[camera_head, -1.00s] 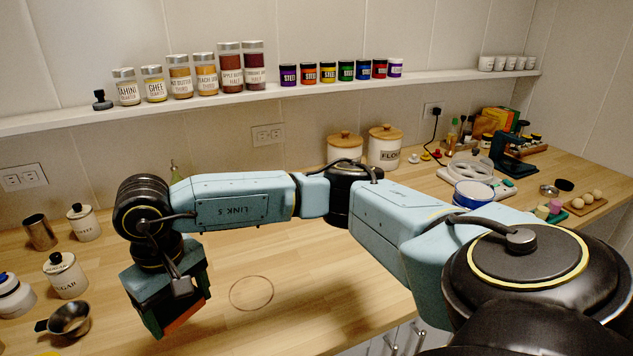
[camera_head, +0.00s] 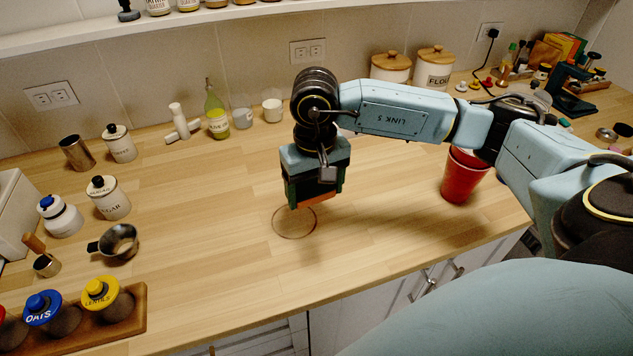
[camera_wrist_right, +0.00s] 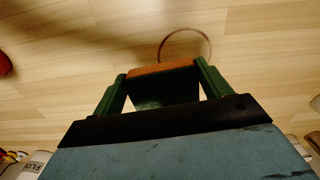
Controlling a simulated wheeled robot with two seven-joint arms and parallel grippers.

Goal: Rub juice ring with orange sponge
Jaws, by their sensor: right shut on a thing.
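The juice ring (camera_head: 294,236) is a thin dark circle on the wooden counter, in the middle of the head view. My right gripper (camera_head: 316,197) is shut on the orange sponge (camera_head: 319,200), just above the ring's far edge. In the right wrist view the sponge (camera_wrist_right: 163,69) sits between the two green fingers, its orange side facing outward. The ring (camera_wrist_right: 185,31) shows just beyond it, partly hidden by the sponge. The sponge looks apart from the counter. My left gripper is not in view.
A red cup (camera_head: 463,178) stands to the right, under my arm. A metal cup with a handle (camera_head: 117,242), a sugar jar (camera_head: 109,198) and a wooden rack (camera_head: 126,318) of lidded jars stand at the left. The counter around the ring is clear.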

